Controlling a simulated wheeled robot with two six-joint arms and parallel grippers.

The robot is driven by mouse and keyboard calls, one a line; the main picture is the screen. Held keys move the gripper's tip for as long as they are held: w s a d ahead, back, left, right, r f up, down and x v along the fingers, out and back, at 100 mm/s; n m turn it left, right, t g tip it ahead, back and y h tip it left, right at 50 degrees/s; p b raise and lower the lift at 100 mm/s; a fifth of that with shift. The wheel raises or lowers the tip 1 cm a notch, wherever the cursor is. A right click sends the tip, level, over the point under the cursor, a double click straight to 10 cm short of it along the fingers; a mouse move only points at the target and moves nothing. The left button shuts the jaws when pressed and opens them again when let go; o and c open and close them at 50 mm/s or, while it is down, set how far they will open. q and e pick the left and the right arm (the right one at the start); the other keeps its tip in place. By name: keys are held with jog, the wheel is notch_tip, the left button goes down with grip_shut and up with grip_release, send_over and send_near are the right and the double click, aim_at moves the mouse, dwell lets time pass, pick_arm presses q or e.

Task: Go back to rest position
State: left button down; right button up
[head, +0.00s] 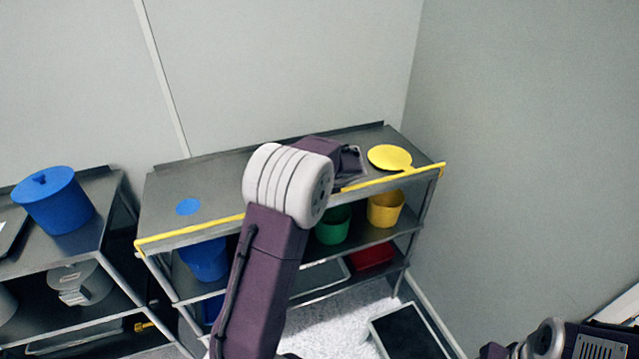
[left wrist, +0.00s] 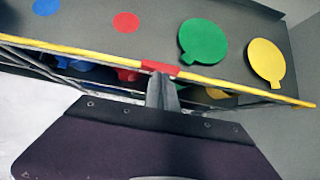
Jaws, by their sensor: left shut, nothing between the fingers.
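My left gripper (left wrist: 162,92) is shut and empty in the left wrist view. Its fingertips appear at the front edge of a grey shelf top, by a red patch (left wrist: 160,68) on the yellow edge strip; I cannot tell whether they touch it. In the head view my left arm reaches up over the middle of the shelf and its fingertips are not clearly seen. Part of my right arm shows at the lower right of the head view; its gripper is not seen.
The shelf unit (head: 235,172) bears a blue disc (head: 188,207) and yellow handled piece (head: 390,157); a red disc (left wrist: 126,22) and green handled piece (left wrist: 203,42) also show. Below are blue (head: 205,260), green (head: 332,228) and yellow (head: 385,210) containers. A blue lidded pot (head: 55,205) stands left.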

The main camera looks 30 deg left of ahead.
pick_arm(q)
jog(key=s+d+f+n+g+h+b, duration=0.1)
jog(key=s+d+f+n+h+b, duration=0.1)
jog(key=s+d+f+n+b, duration=0.3)
jog(key=s+d+f+n+g+h+b, duration=0.2)
jog(key=s+d+f+n+b, duration=0.3)
jog(key=s+f+n, duration=0.6)
jog(key=s+d+f+n+g+h+b, duration=0.1)
jog(key=s+d+f+n+h+b, duration=0.1)
jog(key=s+d+f+n+b, duration=0.4)
jog(key=s+f+n, duration=0.2)
jog(key=s+n, duration=0.2)
jog(key=s, duration=0.1)
jog(key=shift+s+d+f+n+h, duration=0.3)
jog(key=shift+s+h, duration=0.05)
jog(key=shift+h, duration=0.05)
pick_arm(e)
notch_tip(320, 180, down, 16)
jog(key=shift+s+d, duration=0.15)
jog(key=shift+s, duration=0.1)
